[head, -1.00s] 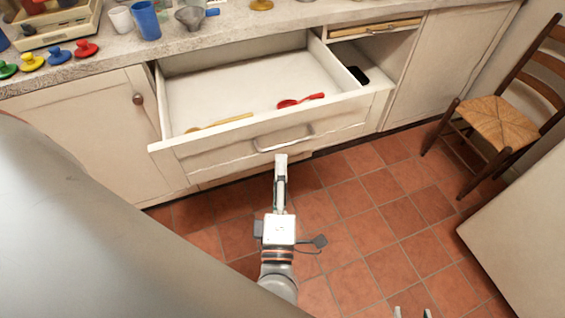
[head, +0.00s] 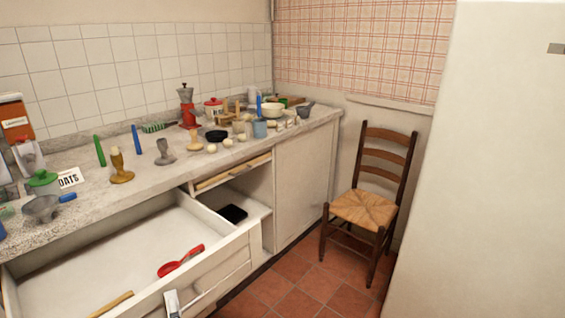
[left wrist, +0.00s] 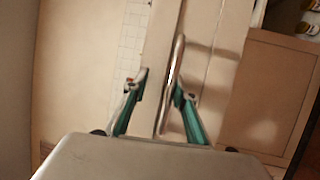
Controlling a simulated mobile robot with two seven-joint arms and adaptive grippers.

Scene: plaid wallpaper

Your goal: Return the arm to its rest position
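My left gripper (head: 172,303) shows only as a pale tip at the bottom edge of the head view, in front of the open drawer. In the left wrist view its two teal-padded fingers (left wrist: 160,82) stand apart with nothing gripped. The drawer's metal handle (left wrist: 179,55) shows just beyond the fingertips there; I cannot tell whether they touch it. The rest of my left arm is hidden below the head view. My right gripper is not in view.
The open drawer (head: 95,262) holds a red spoon-like utensil (head: 181,261) and a wooden one (head: 112,304). The counter (head: 130,188) above is crowded. A wooden chair (head: 366,205) stands right, beside a large pale surface (head: 480,170). Tiled floor (head: 300,285) is clear between.

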